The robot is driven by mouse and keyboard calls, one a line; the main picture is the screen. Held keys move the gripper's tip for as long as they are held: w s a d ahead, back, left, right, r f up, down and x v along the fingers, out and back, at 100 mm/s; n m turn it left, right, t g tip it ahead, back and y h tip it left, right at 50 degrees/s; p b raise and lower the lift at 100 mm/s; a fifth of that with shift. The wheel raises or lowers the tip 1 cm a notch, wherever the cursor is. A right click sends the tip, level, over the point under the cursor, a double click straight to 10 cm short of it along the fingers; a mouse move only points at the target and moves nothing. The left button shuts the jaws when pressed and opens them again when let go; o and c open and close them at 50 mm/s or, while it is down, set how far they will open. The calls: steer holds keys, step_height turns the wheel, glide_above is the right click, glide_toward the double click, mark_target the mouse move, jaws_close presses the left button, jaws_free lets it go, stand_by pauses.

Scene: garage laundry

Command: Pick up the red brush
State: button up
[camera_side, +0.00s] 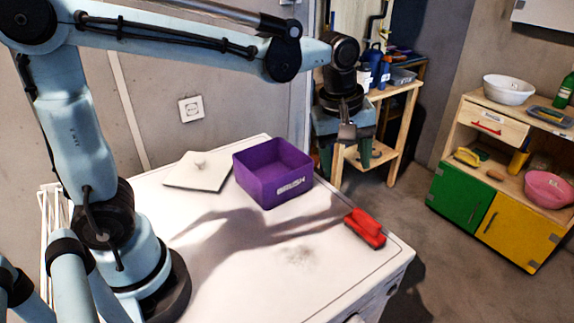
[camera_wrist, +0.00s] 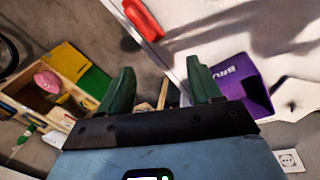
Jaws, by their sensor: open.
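The red brush (camera_side: 365,228) lies on the white machine top (camera_side: 290,290) near its right edge. In the wrist view the brush (camera_wrist: 143,19) shows at the top, beyond my fingertips. My gripper (camera_side: 346,160) is open and empty, pointing down, high above the top and a little behind the brush. Its two green fingers (camera_wrist: 160,85) stand well apart in the wrist view. A purple bin (camera_side: 272,174) with a brush label on its front stands left of the brush; it also shows at the right of the wrist view (camera_wrist: 255,90).
A white flat piece (camera_side: 197,171) lies left of the bin. Grey dust (camera_side: 299,256) marks the top in front of it. A wooden shelf (camera_side: 390,95) stands behind, and a low cabinet (camera_side: 500,125) with bowls stands at the right, across open floor.

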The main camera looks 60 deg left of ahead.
mark_target(367, 216)
steer(key=w+d+f+n, duration=0.1)
steer(key=f+n, duration=0.1)
steer(key=f, duration=0.1)
steer(key=w+d+f+n+g, duration=0.1)
steer(key=f, duration=0.2)
steer(key=w+d+f+n+g, duration=0.1)
steer(key=d+f+n, duration=0.1)
steer(key=f, duration=0.1)
steer(key=shift+w+d+f+n, duration=0.1)
steer(key=shift+w+f+n, duration=0.2)
steer(key=shift+w+f, duration=0.05)
steer(key=shift+w+d+f, duration=0.1)
steer(key=shift+f, duration=1.2)
steer(key=shift+w+f, duration=0.1)
steer(key=shift+f, duration=1.15)
jaws_close()
steer(key=shift+r, duration=0.15)
